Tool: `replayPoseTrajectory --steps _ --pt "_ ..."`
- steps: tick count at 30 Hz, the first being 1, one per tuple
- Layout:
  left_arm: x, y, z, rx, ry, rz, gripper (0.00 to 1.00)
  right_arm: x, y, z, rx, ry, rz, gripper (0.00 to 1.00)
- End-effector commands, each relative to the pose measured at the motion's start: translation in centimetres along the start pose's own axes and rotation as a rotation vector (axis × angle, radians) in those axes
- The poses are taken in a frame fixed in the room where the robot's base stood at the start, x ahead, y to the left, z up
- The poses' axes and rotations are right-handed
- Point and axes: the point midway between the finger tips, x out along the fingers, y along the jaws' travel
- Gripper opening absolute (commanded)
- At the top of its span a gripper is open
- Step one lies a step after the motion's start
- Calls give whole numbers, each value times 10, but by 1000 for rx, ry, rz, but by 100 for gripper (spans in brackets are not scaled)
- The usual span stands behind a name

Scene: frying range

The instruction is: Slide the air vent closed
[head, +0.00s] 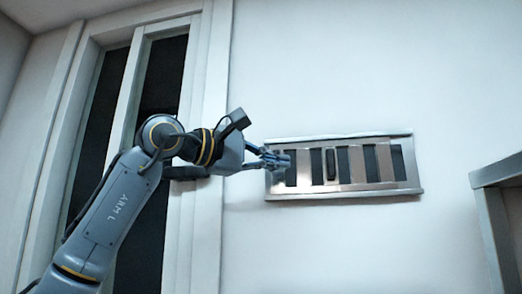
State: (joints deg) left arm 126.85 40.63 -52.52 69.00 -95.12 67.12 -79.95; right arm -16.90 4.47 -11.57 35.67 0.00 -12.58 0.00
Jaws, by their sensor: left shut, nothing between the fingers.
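The air vent (340,190) is a wide metal frame with upper and lower rails on the white wall, right of centre. Light upright slats alternate with dark openings, so it stands at least partly open. A small dark upright handle (331,164) sits on the slats left of the vent's middle. My left gripper (284,161) is shut and empty at the vent's left end, with its fingertips in front of the leftmost slot. It is left of the handle and apart from it. Whether the fingertips touch the vent I cannot tell. My right gripper is not in view.
A tall framed door or window (214,75) with dark panes stands to the left, behind my left arm. A grey metal edge (497,174) juts in at the far right. The wall around the vent is bare.

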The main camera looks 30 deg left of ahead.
Motion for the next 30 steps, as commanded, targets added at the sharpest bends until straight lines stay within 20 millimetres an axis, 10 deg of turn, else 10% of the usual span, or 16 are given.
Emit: replayPoseTrajectory --steps 10,30 --pt "57 2 19 3 -2 0 0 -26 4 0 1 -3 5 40" --pt "74 1 36 2 -1 0 0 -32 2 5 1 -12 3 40"
